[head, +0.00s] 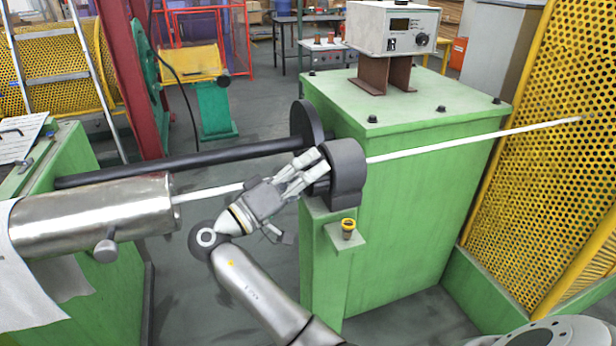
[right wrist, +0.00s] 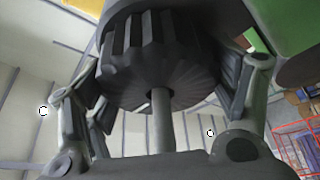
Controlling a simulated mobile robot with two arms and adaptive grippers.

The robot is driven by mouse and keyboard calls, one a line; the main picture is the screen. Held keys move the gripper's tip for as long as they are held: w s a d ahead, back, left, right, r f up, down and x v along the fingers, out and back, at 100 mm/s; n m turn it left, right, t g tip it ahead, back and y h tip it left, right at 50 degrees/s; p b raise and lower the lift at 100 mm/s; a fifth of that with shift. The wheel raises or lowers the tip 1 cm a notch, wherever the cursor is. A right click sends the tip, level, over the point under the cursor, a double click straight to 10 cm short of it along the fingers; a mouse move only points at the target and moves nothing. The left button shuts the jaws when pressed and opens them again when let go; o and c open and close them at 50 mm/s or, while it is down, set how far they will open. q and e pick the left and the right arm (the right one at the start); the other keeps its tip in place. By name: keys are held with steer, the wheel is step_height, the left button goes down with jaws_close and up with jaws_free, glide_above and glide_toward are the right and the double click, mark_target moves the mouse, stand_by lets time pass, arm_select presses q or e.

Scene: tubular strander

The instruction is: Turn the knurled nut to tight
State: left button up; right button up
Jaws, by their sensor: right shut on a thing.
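The knurled nut (right wrist: 155,62) is a dark, ribbed round piece with a hole at its centre, seen close up in the right wrist view. A pale rod (right wrist: 160,120) comes out of its middle towards my palm. In the head view the nut is mostly covered by my fingers, at the left face of a dark round holder (head: 347,172) on the green cabinet. My right gripper (head: 315,170) is shut on the nut, with fingers on both sides of it. How tight the nut sits cannot be told. My left gripper is not in view.
The white rod (head: 450,143) runs right from the holder and left to a steel tube (head: 90,217). A black bar (head: 190,160) lies behind. A control box (head: 392,28) stands on the green cabinet (head: 400,200). Yellow mesh guard (head: 545,140) is at right.

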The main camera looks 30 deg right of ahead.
steer(key=o, duration=1)
steer(key=shift+d, duration=0.15)
steer(key=shift+a+f, duration=0.1)
steer(key=shift+a, duration=0.25)
steer(key=v, duration=0.7)
steer(key=shift+s, duration=0.1)
